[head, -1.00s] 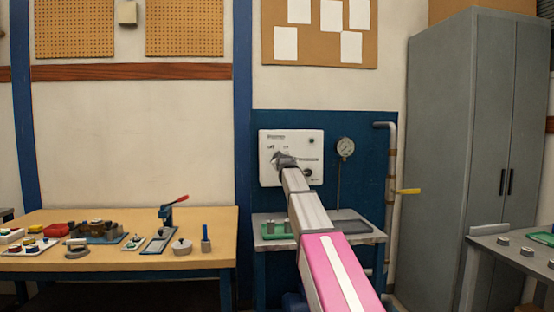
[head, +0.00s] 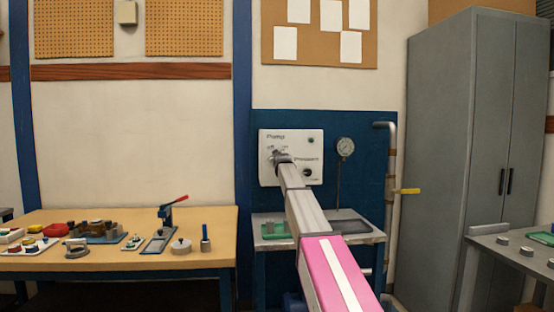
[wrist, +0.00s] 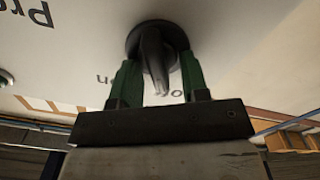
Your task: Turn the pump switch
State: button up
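The pump switch (wrist: 153,55) is a dark round rotary knob with a raised grip bar, on the white control panel (head: 312,145). In the head view it sits under the "Pump" label, largely hidden by my gripper (head: 279,156). In the wrist view my gripper (wrist: 158,85) has its green fingers on either side of the knob's bar. The fingers are apart, with gaps showing between them and the bar. The bar points roughly toward the gripper's palm, slightly tilted.
A "Pressure" label and a dark knob (head: 307,172) are at the panel's right. A pressure gauge (head: 345,148) and a pipe with a yellow lever (head: 407,191) stand further right. A small bench (head: 375,237) lies below. A wooden table (head: 215,220) with several parts is at left.

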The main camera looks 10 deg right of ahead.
grip_shut()
jog(key=shift+m, duration=0.4)
jog(key=m, duration=0.5)
jog(key=shift+d, duration=0.35)
jog(key=m, duration=0.6)
jog(key=shift+d, duration=0.25)
jog(key=shift+o, duration=0.3)
grip_release()
jog(key=shift+s, duration=0.1)
